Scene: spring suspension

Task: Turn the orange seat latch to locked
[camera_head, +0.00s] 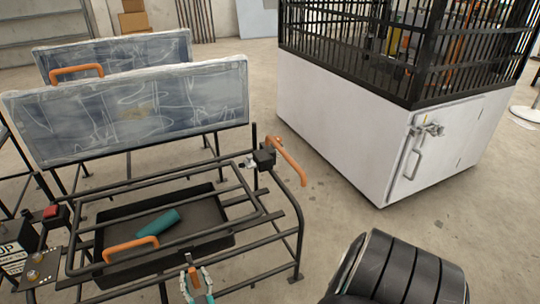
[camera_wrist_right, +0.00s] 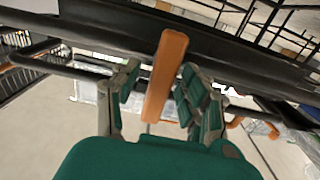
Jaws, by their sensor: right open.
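An orange latch bar (camera_wrist_right: 166,72) sticks out from a black rail in the right wrist view. It lies between the green-padded fingers of my right gripper (camera_wrist_right: 158,95), which is open around it. Small gaps show beside the bar. In the head view, my right gripper (camera_head: 197,285) is at the bottom, by the front of the black tube frame (camera_head: 298,213), with a bit of orange (camera_head: 193,274) between its fingers. The latch's base is not clear there. My left gripper is not in view.
Another orange lever (camera_head: 287,160) sits at the frame's right back corner. A black tray (camera_head: 205,205) holds a teal cylinder (camera_head: 158,222). Film-covered backrests (camera_head: 130,110) stand behind. A white cabinet with a cage (camera_head: 345,125) stands right, with bare floor between.

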